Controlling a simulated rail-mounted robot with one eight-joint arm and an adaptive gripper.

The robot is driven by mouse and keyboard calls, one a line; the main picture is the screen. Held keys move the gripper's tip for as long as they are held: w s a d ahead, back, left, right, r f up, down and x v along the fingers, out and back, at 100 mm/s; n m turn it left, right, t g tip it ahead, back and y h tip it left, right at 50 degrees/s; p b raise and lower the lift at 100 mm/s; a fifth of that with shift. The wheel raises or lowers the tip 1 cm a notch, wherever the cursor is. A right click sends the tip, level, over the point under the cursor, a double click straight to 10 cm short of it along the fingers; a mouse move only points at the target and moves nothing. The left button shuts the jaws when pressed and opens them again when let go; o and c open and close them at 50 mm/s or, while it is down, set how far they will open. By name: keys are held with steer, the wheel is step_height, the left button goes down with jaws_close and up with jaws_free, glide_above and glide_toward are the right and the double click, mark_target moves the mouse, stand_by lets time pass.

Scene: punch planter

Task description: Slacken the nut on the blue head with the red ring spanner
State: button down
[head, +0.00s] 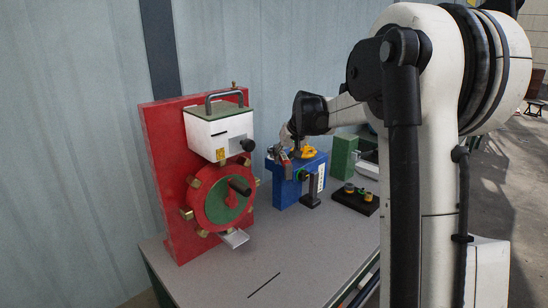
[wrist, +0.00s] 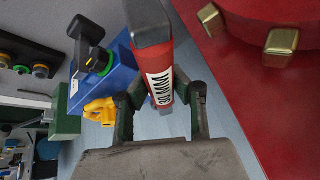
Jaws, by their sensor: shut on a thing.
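My gripper (wrist: 164,98) is shut on the red spanner (wrist: 151,55), a red bar with a white size label and a grey end nearest the wrist camera. Its far end is largely hidden behind my gripper. The blue head (wrist: 121,66) lies left of the spanner in the wrist view, with a yellow part at its side. In the head view my gripper (head: 284,150) is at the top left of the blue head (head: 284,192). I cannot tell whether the spanner touches the head. The nut cannot be made out.
A red panel (head: 163,170) with a red wheel (head: 216,208) and a white box (head: 220,133) stands left of the blue head. A black handle (head: 310,192) sticks out of the head's front. A dark tray (head: 355,203) and a green block (head: 342,156) are at right. The front bench (head: 300,255) is mostly clear.

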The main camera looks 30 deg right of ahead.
steer(key=shift+f+b, duration=0.65)
steer(key=shift+f, duration=0.55)
steer(key=shift+d, duration=0.1)
steer(key=d+n, duration=0.1)
steer(key=d+n+y, duration=0.1)
steer(key=d, duration=0.1)
steer(key=shift+s+d+n, duration=0.25)
steer(key=shift+d+n, duration=0.05)
steer(key=shift+n, duration=0.1)
stand_by(0.7)
steer(key=shift+r, duration=0.15)
